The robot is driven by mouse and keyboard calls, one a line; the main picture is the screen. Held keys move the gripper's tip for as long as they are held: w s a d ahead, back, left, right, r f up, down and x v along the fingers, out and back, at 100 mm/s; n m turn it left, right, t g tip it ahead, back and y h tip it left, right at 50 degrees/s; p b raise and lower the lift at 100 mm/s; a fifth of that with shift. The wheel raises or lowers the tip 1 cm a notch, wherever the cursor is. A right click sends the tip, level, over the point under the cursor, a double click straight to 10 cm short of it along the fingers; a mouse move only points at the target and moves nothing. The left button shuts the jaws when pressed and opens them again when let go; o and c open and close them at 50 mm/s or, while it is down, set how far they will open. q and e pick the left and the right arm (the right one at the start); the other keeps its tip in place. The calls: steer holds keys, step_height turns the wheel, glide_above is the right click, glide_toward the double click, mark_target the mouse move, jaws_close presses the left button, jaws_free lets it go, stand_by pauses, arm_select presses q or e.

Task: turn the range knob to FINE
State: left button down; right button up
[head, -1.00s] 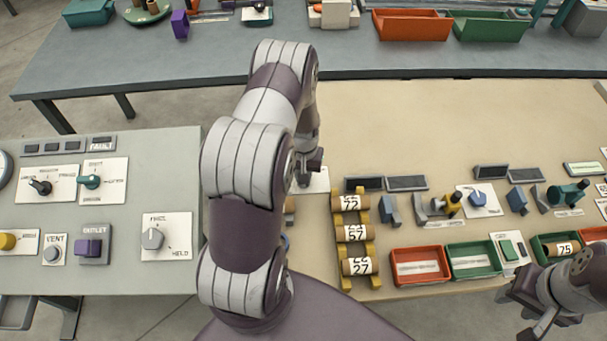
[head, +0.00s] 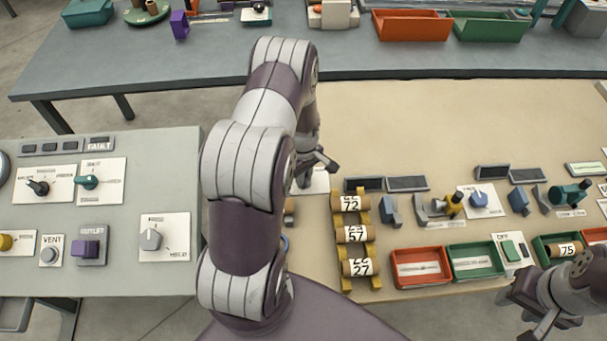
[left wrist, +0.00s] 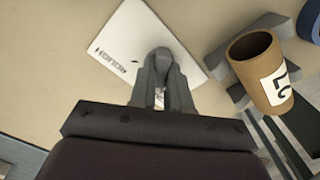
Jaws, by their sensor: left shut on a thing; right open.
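The range knob (left wrist: 162,54) is a grey knob on a white plate (left wrist: 138,32) in the left wrist view. The word ROUGH is legible on the plate's left side; the rest of the lettering is mostly covered by my fingers. My left gripper (left wrist: 162,82) is shut on the knob from above. In the head view, my left gripper (head: 311,168) is over the white plate (head: 319,184), and my arm hides the knob and most of the plate. My right gripper (head: 520,314) is open and empty at the lower right, in front of the bench edge.
A yellow rack (head: 347,283) with numbered rolls stands right of the plate. A brown tube (left wrist: 262,66) is close to my left gripper in the left wrist view. Red (head: 420,282) and green (head: 474,274) trays sit near the bench's front edge. The bench's back area is clear.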

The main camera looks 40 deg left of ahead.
arm_select(q)
steer(key=shift+n, duration=0.7)
steer(key=c, duration=1.1)
jaws_free()
step_height(320, 180, up, 13)
steer(key=shift+f+b, duration=0.2)
steer(key=shift+b, duration=0.65)
